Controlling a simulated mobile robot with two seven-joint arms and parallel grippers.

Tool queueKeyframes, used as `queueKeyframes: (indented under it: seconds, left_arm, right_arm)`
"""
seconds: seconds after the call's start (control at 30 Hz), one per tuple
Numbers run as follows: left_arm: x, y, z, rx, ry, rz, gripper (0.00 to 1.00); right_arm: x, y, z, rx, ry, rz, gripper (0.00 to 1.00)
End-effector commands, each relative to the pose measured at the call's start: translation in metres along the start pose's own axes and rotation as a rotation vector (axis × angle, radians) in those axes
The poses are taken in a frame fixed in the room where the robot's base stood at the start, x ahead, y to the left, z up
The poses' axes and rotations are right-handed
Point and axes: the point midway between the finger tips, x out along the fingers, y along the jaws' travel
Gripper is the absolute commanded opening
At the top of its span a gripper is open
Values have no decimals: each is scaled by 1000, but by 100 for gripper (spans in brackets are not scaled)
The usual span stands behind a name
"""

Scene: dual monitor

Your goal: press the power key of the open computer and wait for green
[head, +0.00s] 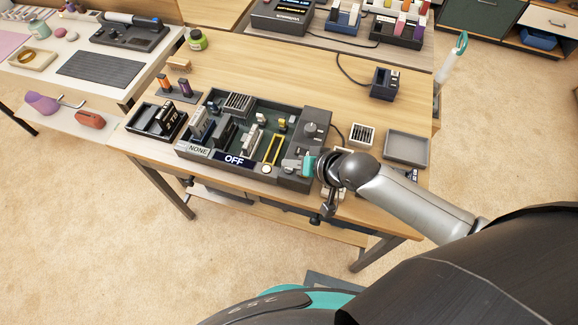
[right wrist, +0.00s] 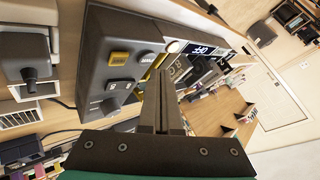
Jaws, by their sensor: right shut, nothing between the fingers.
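The open computer (head: 225,135) is a dark case with parts inside, standing on the wooden table. Its front display reads OFF (head: 234,159), beside a label reading NONE (head: 199,149). The OFF display also shows in the right wrist view (right wrist: 208,49). A pale round button (head: 265,169) is at the front edge, right of OFF; it shows in the right wrist view too (right wrist: 173,47). My right gripper (head: 292,165) is shut and empty over the case's right panel, right of that button. I cannot tell whether it touches the panel. My left gripper is out of view.
The right panel carries a grey knob (head: 312,128) and a yellow key (right wrist: 119,58). A grey tray (head: 406,148) and a vented block (head: 362,135) lie to the right. A dark box with cards (head: 157,120) stands left. The table's back middle is clear.

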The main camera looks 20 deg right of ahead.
Motion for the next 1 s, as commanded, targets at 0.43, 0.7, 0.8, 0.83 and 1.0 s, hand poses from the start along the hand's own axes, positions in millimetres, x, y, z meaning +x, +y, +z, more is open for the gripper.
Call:
queueKeyframes:
  seconds: [0.43,0.7,0.8,0.83,1.0]
  left_arm:
    - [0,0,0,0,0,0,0]
    - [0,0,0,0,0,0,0]
    - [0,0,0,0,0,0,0]
    - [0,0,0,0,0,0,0]
    - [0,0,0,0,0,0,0]
  right_arm:
    - [2,2,2,1,0,0,0]
    - [6,4,4,0,0,-1,0]
    - [6,4,4,0,0,-1,0]
    - [6,4,4,0,0,-1,0]
    - [6,4,4,0,0,0,0]
